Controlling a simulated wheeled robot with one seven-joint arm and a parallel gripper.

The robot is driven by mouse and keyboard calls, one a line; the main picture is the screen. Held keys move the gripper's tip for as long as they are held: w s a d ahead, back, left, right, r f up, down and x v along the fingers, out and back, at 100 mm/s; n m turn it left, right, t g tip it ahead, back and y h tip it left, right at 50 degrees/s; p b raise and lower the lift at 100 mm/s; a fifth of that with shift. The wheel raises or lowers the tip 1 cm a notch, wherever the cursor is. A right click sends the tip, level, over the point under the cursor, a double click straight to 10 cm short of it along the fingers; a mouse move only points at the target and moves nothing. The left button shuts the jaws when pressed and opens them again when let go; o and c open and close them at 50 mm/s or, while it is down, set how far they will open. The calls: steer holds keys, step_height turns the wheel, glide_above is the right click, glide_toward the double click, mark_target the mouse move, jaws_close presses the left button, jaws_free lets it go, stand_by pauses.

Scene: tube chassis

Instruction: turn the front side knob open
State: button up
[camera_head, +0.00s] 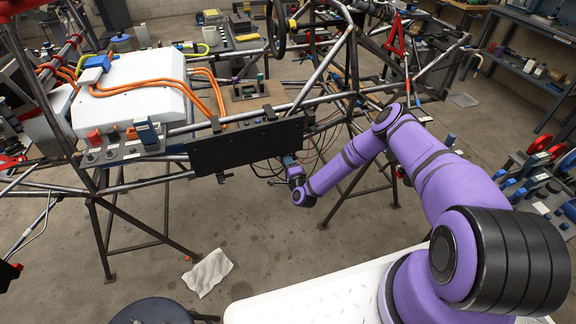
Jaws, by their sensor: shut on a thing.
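My gripper (286,160) is at the lower right edge of a black panel (240,147) on the tube chassis. It is small in the picture and partly hidden by my purple wrist. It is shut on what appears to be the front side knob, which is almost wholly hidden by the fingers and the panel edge. I cannot tell how far the knob is turned. A small dark fitting (223,178) hangs below the panel, to the left of my gripper and apart from it.
The tube chassis (165,210) stands on dark trestle legs. A white box (130,90) with orange cables lies on it. Loose thin wires hang right of the panel. A white cloth (208,272) and a dark round stool (150,311) are on the floor. Shelves line the right.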

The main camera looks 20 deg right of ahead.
steer(key=o, duration=0.9)
steer(key=shift+o, duration=0.2)
steer(key=s, duration=1.1)
steer(key=shift+d, duration=0.35)
